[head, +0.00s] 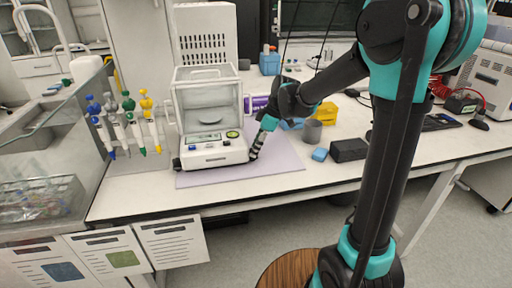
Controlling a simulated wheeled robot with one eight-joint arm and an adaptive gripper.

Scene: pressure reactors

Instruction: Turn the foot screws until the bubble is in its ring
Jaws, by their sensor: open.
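A white analytical balance (213,153) with a clear glass draft shield (207,98) stands on a pale mauve mat (275,166). A dark foot screw (177,164) shows at the front left corner. My gripper (254,152) points down beside the balance's front right corner, its fingers open close to the mat. They hide the right foot screw; I cannot tell whether they touch it.
A pipette rack with several coloured pipettes (130,115) stands left of the balance. A grey cup (312,131), a yellow bin (326,112), a small blue block (320,154) and a black box (348,150) are to the right. The mat's front right is clear.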

